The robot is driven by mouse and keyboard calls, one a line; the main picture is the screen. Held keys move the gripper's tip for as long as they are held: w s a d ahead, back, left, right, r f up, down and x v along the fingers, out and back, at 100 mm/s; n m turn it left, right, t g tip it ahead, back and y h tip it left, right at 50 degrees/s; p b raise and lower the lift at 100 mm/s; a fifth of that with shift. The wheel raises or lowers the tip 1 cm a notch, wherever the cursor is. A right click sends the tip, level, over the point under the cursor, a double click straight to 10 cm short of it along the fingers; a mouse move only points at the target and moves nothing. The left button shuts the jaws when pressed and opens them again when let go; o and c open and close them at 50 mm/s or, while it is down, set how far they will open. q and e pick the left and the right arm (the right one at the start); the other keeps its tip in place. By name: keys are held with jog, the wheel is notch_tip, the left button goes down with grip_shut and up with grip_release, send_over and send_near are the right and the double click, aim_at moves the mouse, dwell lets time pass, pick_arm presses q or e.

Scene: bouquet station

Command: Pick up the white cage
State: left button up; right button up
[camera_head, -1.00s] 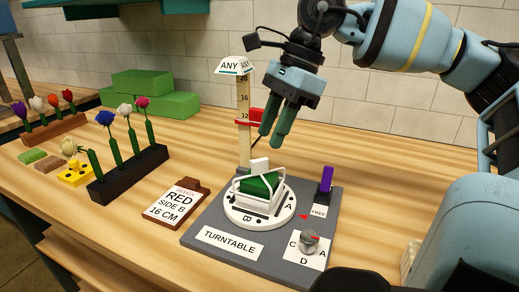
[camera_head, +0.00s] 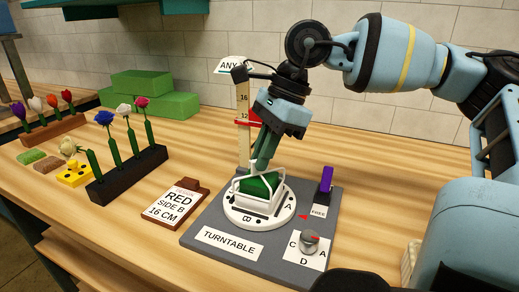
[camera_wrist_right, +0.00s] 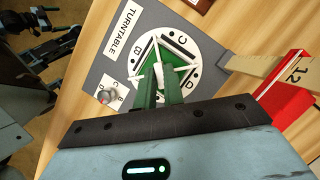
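The white cage (camera_head: 256,205) sits around a green block (camera_head: 257,188) on the round white turntable disc (camera_head: 232,214). My right gripper (camera_head: 261,165) has come down over the cage from above, its green fingers pointing down at its top. In the right wrist view, the two fingers of my right gripper (camera_wrist_right: 159,88) stand slightly apart, with the cage's white upright handle (camera_wrist_right: 159,74) between their tips. I see no clear grip on it. The cage still rests on the disc. My left gripper is not in view.
A measuring post (camera_head: 243,130) with a red slider stands close behind the cage. A purple peg (camera_head: 326,179) and a grey knob (camera_head: 309,243) are on the turntable base (camera_head: 208,228). A sign (camera_head: 172,203) and a dark flower rack (camera_head: 128,174) lie to the left.

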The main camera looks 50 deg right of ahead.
grip_shut()
pick_arm(q)
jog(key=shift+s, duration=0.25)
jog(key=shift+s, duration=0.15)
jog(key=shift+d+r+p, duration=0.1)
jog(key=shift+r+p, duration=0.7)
jog(key=shift+p, duration=0.15)
pick_arm(e)
notch_tip(320, 180, up, 18)
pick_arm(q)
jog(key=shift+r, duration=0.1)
pick_arm(e)
jog(key=shift+r, duration=0.15)
